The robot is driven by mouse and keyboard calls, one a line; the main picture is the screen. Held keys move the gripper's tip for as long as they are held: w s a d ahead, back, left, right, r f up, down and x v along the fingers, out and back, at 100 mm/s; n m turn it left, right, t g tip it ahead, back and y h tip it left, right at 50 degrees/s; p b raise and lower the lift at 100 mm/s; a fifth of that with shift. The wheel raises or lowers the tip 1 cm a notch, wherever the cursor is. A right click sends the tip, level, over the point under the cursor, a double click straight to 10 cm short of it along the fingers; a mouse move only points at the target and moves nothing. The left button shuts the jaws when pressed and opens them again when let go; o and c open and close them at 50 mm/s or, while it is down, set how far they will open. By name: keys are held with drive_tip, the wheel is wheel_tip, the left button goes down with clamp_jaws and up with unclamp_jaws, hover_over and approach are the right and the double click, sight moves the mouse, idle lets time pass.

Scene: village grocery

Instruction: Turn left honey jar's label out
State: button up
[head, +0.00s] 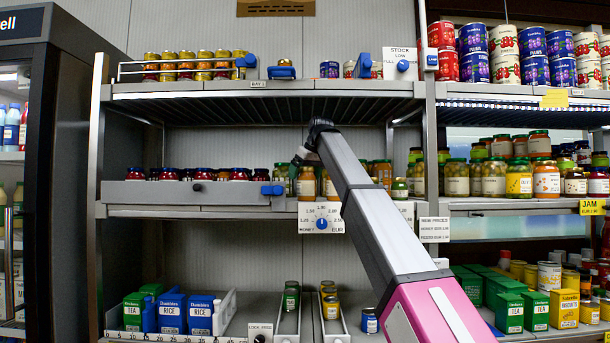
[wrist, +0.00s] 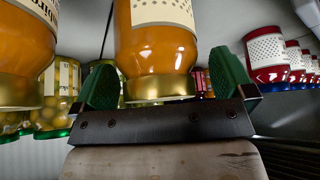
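The left honey jar (head: 306,188) stands on the middle shelf, amber with a gold lid. In the wrist view, which is upside down, this jar (wrist: 155,55) is between the two green fingers of my gripper (wrist: 160,76). The fingers are spread, with a gap on each side of its lid. Its white label faces the wrist camera with a dotted pattern; no lettering shows there. In the head view my gripper (head: 303,156) is at the jar's top, partly hidden by my arm. A second honey jar (wrist: 30,50) is beside it, with dark lettering partly in view.
Red-jam jars (wrist: 268,55) stand in a row on one side, behind a grey rail (head: 150,193) in the head view. Green-lidded jars (wrist: 57,95) are close behind the honey. A price dial (head: 321,223) hangs on the shelf front below. The shelf above is near.

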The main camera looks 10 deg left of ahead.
drive_tip(key=v, duration=1)
drive_tip(key=shift+s+r, duration=0.15)
drive_tip(key=shift+r, duration=0.2)
drive_tip(key=shift+d, duration=0.15)
